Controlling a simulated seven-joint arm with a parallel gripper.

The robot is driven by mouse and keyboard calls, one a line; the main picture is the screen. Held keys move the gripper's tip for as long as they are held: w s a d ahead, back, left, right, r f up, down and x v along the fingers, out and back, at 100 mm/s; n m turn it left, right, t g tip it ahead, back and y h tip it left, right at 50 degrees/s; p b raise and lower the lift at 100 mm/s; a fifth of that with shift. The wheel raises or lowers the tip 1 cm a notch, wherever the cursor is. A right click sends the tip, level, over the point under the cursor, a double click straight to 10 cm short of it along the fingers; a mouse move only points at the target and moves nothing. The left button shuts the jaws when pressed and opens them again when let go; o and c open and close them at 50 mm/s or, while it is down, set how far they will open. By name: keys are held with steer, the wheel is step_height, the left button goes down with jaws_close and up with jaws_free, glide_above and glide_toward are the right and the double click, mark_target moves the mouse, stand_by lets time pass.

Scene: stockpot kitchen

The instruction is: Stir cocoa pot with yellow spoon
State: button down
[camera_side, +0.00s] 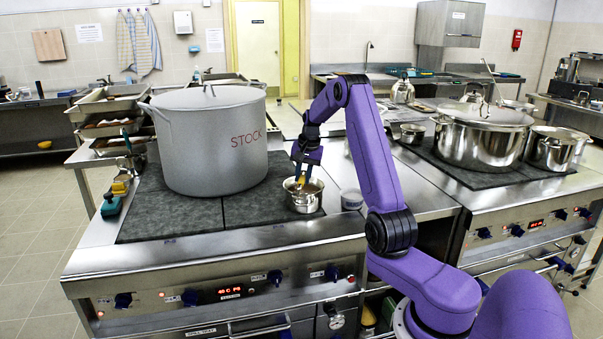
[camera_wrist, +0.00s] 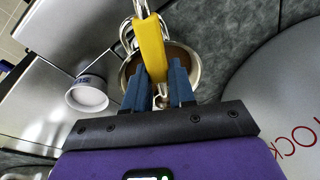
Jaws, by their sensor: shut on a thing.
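A small steel pot (camera_side: 303,198) with brown liquid stands on the front right of the dark cooktop, beside the big stockpot. It also shows in the wrist view (camera_wrist: 186,57), with the brown surface partly hidden. My gripper (camera_side: 302,174) is right above this pot, pointing down. In the wrist view my gripper (camera_wrist: 158,88) is shut on the yellow spoon (camera_wrist: 153,50), with a blue finger on each side of its yellow handle. The spoon reaches over the pot. Its lower end is hard to make out, so I cannot tell how deep it sits.
The large grey pot marked STOCK (camera_side: 211,140) stands close on the left. A large steel pot (camera_side: 482,136) stands on the right-hand stove. Yellow-and-teal items (camera_side: 116,195) lie at the left edge.

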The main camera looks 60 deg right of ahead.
steer(key=shift+s+d+r+t+y, duration=0.1)
steer(key=shift+s+t+y, duration=0.15)
steer(key=shift+t, duration=0.55)
steer(key=shift+s+d+t+y, duration=0.1)
steer(key=shift+s+t+y, duration=0.2)
steer(key=shift+t, duration=0.5)
steer(key=shift+s+d+r+t+y, duration=0.1)
steer(key=shift+t+y, duration=0.25)
steer(key=shift+t, duration=0.45)
steer(key=t, duration=0.2)
steer(key=s+f+t+y, duration=0.1)
steer(key=t, duration=0.1)
steer(key=m+t+y, duration=0.1)
steer(key=t, duration=0.1)
steer(key=shift+s+d+f+t, duration=0.3)
steer(key=shift+s+d+f, duration=0.1)
steer(key=t, duration=0.2)
steer(key=f+t+y, duration=0.1)
steer(key=t, duration=0.2)
steer(key=s+m+t+y, duration=0.1)
steer(key=t, duration=0.2)
steer(key=shift+s+d+f, duration=0.1)
steer(key=shift+d+f, duration=0.1)
steer(key=shift+f, duration=0.2)
stand_by(0.5)
